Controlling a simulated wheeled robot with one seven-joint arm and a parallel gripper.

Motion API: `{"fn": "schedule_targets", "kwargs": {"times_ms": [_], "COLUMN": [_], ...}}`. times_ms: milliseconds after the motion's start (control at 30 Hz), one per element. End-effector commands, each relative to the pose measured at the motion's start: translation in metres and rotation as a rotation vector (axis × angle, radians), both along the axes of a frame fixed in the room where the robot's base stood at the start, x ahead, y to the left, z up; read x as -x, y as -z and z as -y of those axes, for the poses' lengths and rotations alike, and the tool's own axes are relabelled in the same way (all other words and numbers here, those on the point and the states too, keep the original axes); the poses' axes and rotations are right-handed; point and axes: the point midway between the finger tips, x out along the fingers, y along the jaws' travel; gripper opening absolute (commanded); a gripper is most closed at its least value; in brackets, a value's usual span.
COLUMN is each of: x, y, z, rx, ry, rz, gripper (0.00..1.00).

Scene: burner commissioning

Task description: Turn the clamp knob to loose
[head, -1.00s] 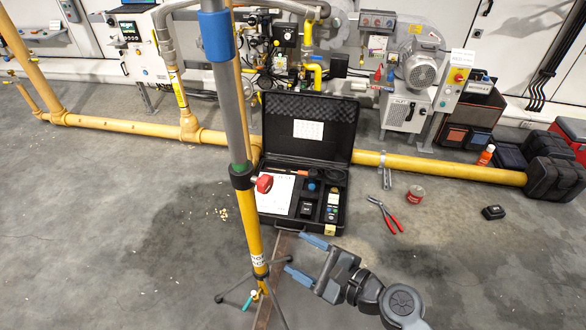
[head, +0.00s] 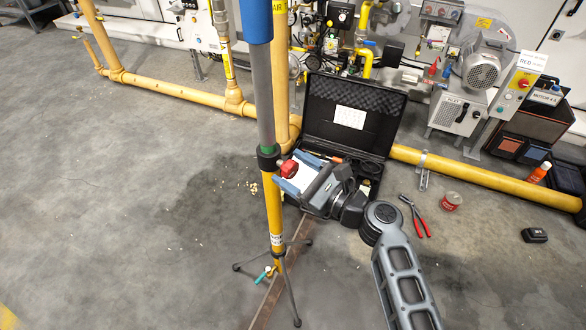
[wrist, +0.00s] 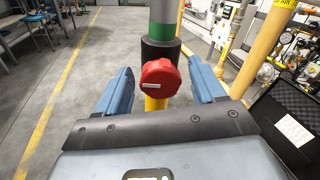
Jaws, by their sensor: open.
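The clamp knob (head: 289,168) is red and sits on the black collar (head: 268,158) of the upright pole, where the grey upper tube meets the yellow lower tube (head: 274,215). In the wrist view the knob (wrist: 160,80) is faceted, with a pale bar mark lying nearly level on its face. My gripper (head: 283,173) is open, with blue fingers pointing at the pole. In the wrist view the fingers (wrist: 160,88) stand left and right of the knob with a gap on both sides. I cannot tell whether the tips reach past the knob's face.
The pole stands on a tripod (head: 283,262) with a teal-handled valve low down. Behind my gripper is an open black case (head: 350,120). A yellow floor pipe (head: 460,178) runs behind.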

Motion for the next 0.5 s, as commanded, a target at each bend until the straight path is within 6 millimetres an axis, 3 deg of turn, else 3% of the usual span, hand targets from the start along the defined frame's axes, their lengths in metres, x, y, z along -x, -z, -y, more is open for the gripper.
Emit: {"fn": "schedule_targets", "kwargs": {"times_ms": [333, 500], "x": [-0.0027, -0.0027], "y": [0.0003, 0.0003], "z": [-0.0038, -0.0036], "rx": [0.001, 0.001], "ry": [0.001, 0.001], "rz": [0.0, 0.0], "gripper": [0.69, 0.52]}}
